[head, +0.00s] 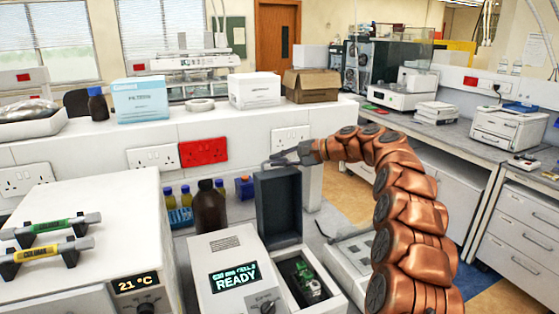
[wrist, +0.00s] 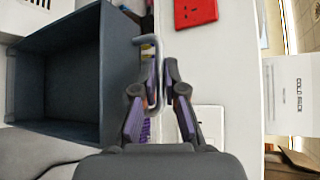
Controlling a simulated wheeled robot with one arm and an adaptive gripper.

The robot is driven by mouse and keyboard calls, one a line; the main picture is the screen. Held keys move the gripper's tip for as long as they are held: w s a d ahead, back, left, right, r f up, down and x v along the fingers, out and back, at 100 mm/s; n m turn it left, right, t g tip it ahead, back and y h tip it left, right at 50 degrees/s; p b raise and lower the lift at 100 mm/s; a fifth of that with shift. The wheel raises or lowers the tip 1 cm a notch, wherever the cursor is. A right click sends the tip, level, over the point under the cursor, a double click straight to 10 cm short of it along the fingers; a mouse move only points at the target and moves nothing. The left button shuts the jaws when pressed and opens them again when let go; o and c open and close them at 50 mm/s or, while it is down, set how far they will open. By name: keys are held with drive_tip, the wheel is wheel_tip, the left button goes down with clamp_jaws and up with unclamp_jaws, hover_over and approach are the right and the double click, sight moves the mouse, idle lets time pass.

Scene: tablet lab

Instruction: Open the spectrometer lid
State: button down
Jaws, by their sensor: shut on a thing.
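The spectrometer (head: 228,279) is a white unit with a lit "READY" display, on the bench in the head view. Its dark grey, box-shaped lid (head: 278,207) stands upright at the back of the open sample bay, where a green part shows. My gripper (head: 283,158) is at the lid's top edge. In the wrist view my gripper (wrist: 163,82) is shut on the lid's thin grey handle (wrist: 157,50), which passes between the fingers.
Brown and blue-capped bottles (head: 210,207) stand left of the lid. Behind, a raised shelf (head: 90,143) holds boxes. A pale device (head: 350,255) sits right of the spectrometer.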

drive_tip(key=shift+r, duration=0.7)
drive_tip(key=c, duration=1.3)
unclamp_jaws()
drive_tip(key=shift+f, duration=0.1)
drive_tip(key=shift+o, duration=0.3)
drive_tip(key=shift+f, duration=0.2)
drive_tip(key=v, duration=1.2)
